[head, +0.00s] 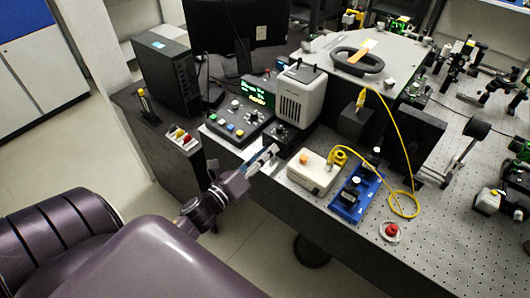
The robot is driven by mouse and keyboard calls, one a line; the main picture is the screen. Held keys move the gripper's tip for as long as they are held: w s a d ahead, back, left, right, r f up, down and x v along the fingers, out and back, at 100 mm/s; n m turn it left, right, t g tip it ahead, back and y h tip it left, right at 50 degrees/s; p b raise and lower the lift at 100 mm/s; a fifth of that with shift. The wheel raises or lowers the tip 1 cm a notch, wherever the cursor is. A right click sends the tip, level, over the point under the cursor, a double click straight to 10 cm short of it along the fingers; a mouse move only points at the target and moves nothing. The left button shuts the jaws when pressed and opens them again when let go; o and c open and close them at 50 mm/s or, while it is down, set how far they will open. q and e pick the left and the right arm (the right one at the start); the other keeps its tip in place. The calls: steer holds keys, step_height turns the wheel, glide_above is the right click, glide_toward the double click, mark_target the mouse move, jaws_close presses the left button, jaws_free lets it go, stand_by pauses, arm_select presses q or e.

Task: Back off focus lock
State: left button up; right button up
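My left gripper (262,160) reaches in from the lower left, over the front edge of the bench. Its fingertips are just in front of a small black unit with a round knob (281,131). I cannot tell whether they touch it, or whether the fingers are open or shut. No part is clearly readable as the focus lock. To the right is a cream box (313,172) with an orange knob (304,158) on top. A sloped control panel (238,122) with coloured buttons and a green display is left of the gripper tip. My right gripper is not in view.
A pale grille-fronted box (301,97) stands behind the knob unit. A blue tray (352,198), a looping yellow cable (401,145) and a red button (391,230) lie to the right. A dark computer tower (165,77) stands left. Optics fill the right side of the perforated table.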

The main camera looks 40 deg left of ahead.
arm_select(q)
steer(key=shift+c, duration=0.6)
jaws_close()
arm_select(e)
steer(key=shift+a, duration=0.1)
